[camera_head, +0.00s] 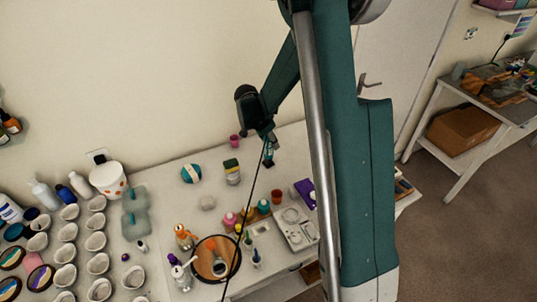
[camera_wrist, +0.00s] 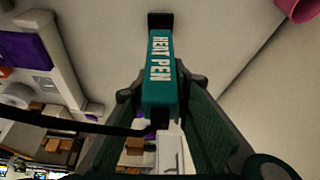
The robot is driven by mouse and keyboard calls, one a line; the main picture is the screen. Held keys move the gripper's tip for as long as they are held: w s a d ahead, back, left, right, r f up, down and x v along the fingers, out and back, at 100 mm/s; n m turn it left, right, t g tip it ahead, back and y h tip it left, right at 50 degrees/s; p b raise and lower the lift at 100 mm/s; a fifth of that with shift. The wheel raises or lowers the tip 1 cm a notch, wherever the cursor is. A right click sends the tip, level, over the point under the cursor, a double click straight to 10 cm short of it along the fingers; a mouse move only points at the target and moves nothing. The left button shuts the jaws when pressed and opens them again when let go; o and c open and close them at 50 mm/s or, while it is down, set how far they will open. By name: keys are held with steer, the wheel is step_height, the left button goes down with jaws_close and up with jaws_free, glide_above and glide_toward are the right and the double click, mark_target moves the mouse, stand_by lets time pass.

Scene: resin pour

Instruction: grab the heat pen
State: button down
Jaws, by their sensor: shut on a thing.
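The heat pen (camera_wrist: 159,70) is a teal, box-shaped tool with white "HEAT PEN" lettering and a dark end. In the wrist view it stands out from between the fingers of my gripper (camera_wrist: 162,115), which is shut on it. A black cord (camera_wrist: 60,122) runs off to the left from its lower end. In the head view my gripper (camera_head: 267,148) is above the back of the table, and the heat pen (camera_head: 268,158) shows small below it. The cord (camera_head: 246,205) hangs down across the table there.
The white table (camera_head: 165,172) holds rows of white cups (camera_head: 97,240) at left, a round tray (camera_head: 237,257) with bottles around it at the front, and a pale moulded tray (camera_head: 297,228) at right. A pink cup (camera_head: 234,141) stands near the wall. A shelf table (camera_head: 490,115) is far right.

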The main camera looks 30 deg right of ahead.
steer(key=shift+r, duration=0.1)
step_height(320, 180, up, 10)
stand_by(0.9)
steer(key=shift+d, duration=0.15)
stand_by(0.5)
